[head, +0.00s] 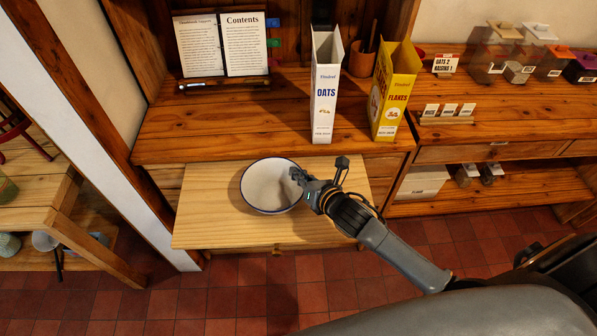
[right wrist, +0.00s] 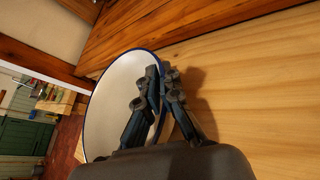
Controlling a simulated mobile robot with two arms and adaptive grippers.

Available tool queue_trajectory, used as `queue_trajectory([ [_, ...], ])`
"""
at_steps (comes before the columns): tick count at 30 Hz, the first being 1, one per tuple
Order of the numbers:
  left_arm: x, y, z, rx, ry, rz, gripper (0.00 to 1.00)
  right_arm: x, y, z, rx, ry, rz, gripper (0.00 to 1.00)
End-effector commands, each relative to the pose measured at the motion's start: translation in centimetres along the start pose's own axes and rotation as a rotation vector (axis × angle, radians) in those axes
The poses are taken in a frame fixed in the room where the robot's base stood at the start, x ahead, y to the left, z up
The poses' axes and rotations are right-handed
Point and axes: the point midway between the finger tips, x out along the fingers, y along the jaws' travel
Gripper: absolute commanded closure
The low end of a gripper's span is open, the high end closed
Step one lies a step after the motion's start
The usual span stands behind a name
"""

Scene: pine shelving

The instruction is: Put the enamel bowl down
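The enamel bowl (head: 262,184), white with a dark blue rim, sits upright on the pale wooden pull-out board (head: 205,222). It also shows in the right wrist view (right wrist: 108,98), partly hidden behind my fingers. My right gripper (head: 320,170) is at the bowl's right side, its fingers spread apart in the head view. One finger is over the inside of the bowl and the other is outside the rim. In the right wrist view the rim passes between the fingers (right wrist: 160,85); I cannot tell whether either touches it. My left gripper is not in view.
Behind the board, the shelf holds an oats box (head: 325,95), a yellow flakes box (head: 392,95) and an open book (head: 243,45). Jars and small labels (head: 447,110) stand to the right. The board is bare left of the bowl. A white post (head: 95,120) rises at left.

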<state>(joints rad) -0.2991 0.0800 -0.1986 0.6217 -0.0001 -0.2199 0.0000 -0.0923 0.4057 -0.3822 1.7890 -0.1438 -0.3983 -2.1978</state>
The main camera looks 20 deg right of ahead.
Motion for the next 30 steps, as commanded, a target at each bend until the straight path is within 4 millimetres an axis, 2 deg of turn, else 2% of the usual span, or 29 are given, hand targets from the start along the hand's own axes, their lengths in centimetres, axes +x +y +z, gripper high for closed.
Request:
queue_trajectory([
  [8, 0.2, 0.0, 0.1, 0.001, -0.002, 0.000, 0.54, 0.1, 0.0, -0.1, 0.000, -0.002, 0.002, 1.00],
  [9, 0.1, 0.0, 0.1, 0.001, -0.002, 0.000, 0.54, 0.0, -0.1, -0.1, -0.001, 0.000, 0.000, 0.89],
  [12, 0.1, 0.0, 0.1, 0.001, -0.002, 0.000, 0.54, 0.0, 0.0, -0.1, -0.001, 0.000, 0.000, 0.72],
  [23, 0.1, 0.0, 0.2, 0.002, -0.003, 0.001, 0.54, -0.2, 0.0, -0.1, -0.001, 0.001, 0.000, 0.72],
  [26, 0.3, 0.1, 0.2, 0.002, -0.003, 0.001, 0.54, -1.2, -0.1, -0.2, -0.003, 0.002, -0.001, 0.72],
  [30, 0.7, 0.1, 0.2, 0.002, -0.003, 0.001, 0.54, -3.6, -0.1, -0.3, -0.003, 0.003, 0.001, 0.72],
])
